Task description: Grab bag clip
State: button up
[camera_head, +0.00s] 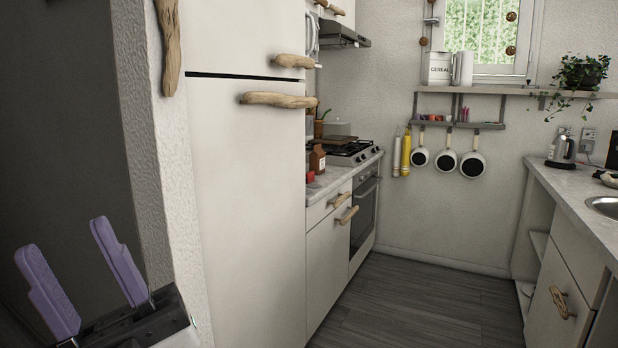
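My gripper (65,237) is at the lower left, with two purple fingers spread apart and nothing between them. It is in front of a dark opening beside the white wall edge. I cannot make out a bag clip for certain. A small red object (310,177) lies on the left counter (330,181) by a brown bottle (318,158), too small to identify. Small red and pink items (464,115) sit on the wall shelf, also too small to identify. My gripper is far from all of these.
A tall white fridge (245,200) with driftwood handles stands between my gripper and the left counter. A stove (345,152) is beyond it. The right counter (572,188) holds a kettle (563,147) and a sink (605,207). The dark floor (420,300) between is clear.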

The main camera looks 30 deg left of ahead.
aim_at(310, 176)
jog(key=i+u, duration=0.1)
jog(key=i, duration=0.45)
jog(key=i+u, duration=0.1)
jog(key=i, duration=0.45)
jog(key=i+u, duration=0.1)
jog(key=i, duration=0.4)
jog(key=i+l+u, duration=0.1)
jog(key=i, duration=0.45)
jog(key=i+l+u, duration=0.15)
jog(key=i, duration=0.35)
jog(key=i+l+u, duration=0.1)
jog(key=i+l, duration=0.15)
jog(key=i, duration=0.3)
jog(key=i+l+u, duration=0.1)
jog(key=i, duration=0.4)
jog(key=l, duration=0.1)
